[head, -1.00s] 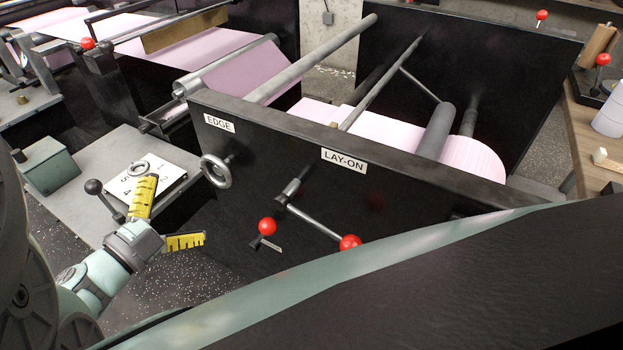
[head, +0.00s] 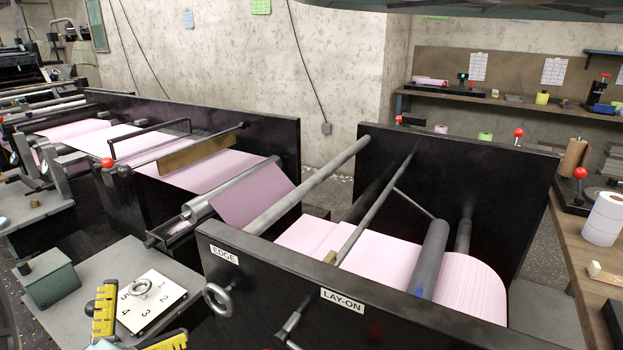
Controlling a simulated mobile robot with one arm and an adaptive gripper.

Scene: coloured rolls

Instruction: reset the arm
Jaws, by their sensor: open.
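My gripper (head: 135,325) is at the bottom left of the head view, with its two yellow, ridged fingers spread wide and nothing between them. The finger on the left stands upright and the other points right along the bottom edge. The rest of my arm is mostly cut off below the frame. The gripper appears in front of a white numbered plate (head: 152,303) with a ring on it. The black side panel lettered EDGE and LAY-ON (head: 385,312) is to its right.
A grey metal ring (head: 218,300) and a rod (head: 290,325) stick out from the panel. A green box (head: 47,284) sits on the grey bench at left. Pink web (head: 330,240) runs through the rollers. A wooden bench (head: 570,240) with white rolls (head: 603,220) is at right.

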